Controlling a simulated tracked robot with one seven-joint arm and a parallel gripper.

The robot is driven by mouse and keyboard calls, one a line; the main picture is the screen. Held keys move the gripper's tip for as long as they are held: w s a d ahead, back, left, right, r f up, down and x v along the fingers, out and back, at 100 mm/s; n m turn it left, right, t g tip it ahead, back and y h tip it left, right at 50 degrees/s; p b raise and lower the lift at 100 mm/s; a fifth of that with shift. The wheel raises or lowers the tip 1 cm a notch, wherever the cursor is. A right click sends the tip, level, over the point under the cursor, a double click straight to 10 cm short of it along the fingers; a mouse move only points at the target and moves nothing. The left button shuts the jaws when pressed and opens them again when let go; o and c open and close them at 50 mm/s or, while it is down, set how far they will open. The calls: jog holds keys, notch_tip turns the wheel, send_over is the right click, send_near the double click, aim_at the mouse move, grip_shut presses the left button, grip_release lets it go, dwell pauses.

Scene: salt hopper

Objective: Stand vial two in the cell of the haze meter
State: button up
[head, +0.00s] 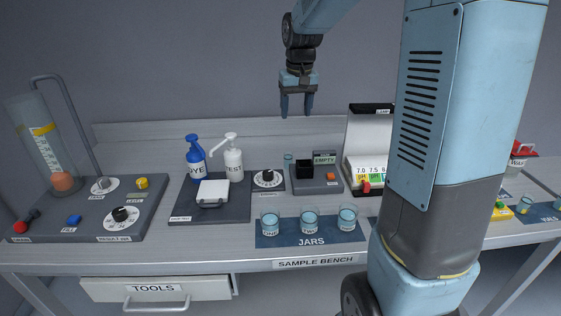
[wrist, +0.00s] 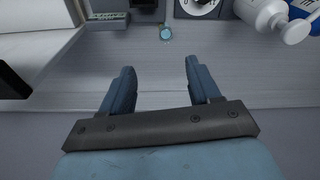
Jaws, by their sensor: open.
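My gripper (head: 297,112) hangs open and empty, pointing down above the back of the bench. In the wrist view its two fingers (wrist: 159,66) are apart with only bare bench between them. The haze meter (head: 318,184) is a dark plate with a black cell block (head: 304,169), an orange button and a display reading EMPTY; its back edge and display (wrist: 107,20) show in the wrist view. A small glass vial (head: 289,158) stands behind the meter's left back corner, also in the wrist view (wrist: 166,33). Its number is not readable. More vials (head: 525,203) stand on a blue mat at right.
Three jars (head: 310,219) stand on a blue mat at the front. A blue DYE bottle (head: 195,158) and white TEST bottle (head: 233,160) stand left of a dial (head: 267,178). My arm hides part of the right side.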

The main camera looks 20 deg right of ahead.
jog(key=w+f, duration=0.1)
jog(key=w, duration=0.1)
send_over(288, 153)
jog(key=f, duration=0.8)
jog(key=shift+s+d+f, duration=0.25)
jog(key=shift+s, duration=0.1)
jog(key=shift+w+a+f, duration=0.1)
jog(key=shift+f, duration=1.25)
jog(key=shift+w+a+f, duration=0.1)
jog(key=shift+f, duration=1.25)
grip_shut()
jog(key=shift+r, duration=0.15)
